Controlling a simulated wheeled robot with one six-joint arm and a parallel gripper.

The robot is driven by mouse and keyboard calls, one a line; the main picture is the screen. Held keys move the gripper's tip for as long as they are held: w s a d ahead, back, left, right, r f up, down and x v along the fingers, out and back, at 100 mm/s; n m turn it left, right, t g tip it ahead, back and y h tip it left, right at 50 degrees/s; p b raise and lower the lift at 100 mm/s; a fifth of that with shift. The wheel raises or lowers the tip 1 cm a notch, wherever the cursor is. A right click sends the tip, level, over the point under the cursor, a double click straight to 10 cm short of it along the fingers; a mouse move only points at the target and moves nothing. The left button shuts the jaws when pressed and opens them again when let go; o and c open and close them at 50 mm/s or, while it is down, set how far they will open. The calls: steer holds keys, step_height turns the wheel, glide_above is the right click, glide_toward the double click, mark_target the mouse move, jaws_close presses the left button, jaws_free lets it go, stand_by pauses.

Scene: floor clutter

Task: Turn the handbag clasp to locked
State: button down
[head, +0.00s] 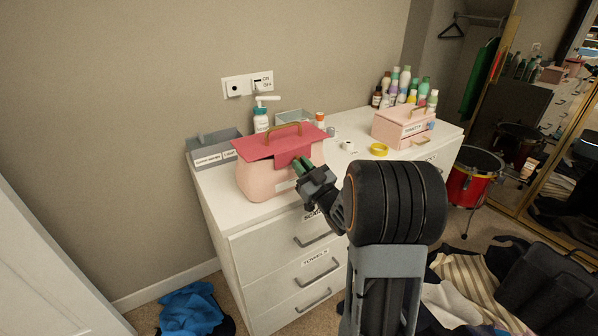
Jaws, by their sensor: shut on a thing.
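The handbag (256,182) stands on the white dresser, with a pale pink body, a darker red flap (262,147) and a brass handle on top. My gripper (302,166) is at the lower front edge of the flap, its green-tipped fingers shut at the place of the clasp. The clasp itself is hidden behind the fingers, so its turn cannot be seen. My arm covers part of the dresser front.
A grey tray (205,160), a pump bottle (261,119) and a small orange-capped bottle (320,120) stand around the handbag. A yellow tape roll (379,150) and a pink box (402,126) are to the right. Clothes and a red drum (470,188) clutter the floor.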

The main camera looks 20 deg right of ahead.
steer(key=shift+a+f+m+h+b, duration=0.1)
steer(key=shift+f+m+h+b, duration=0.2)
steer(key=shift+m, duration=0.35)
steer(key=shift+a+m+h+b, duration=0.1)
steer(key=shift+m+h, duration=0.3)
steer(key=shift+m, duration=0.55)
steer(key=c, duration=1.1)
jaws_free()
steer(key=shift+r, duration=0.1)
steer(key=shift+c, duration=0.2)
steer(key=shift+d, duration=0.1)
steer(key=b+v, duration=1.2)
steer(key=v, duration=0.1)
steer(key=shift+s+f, duration=0.3)
steer(key=shift+f, duration=0.1)
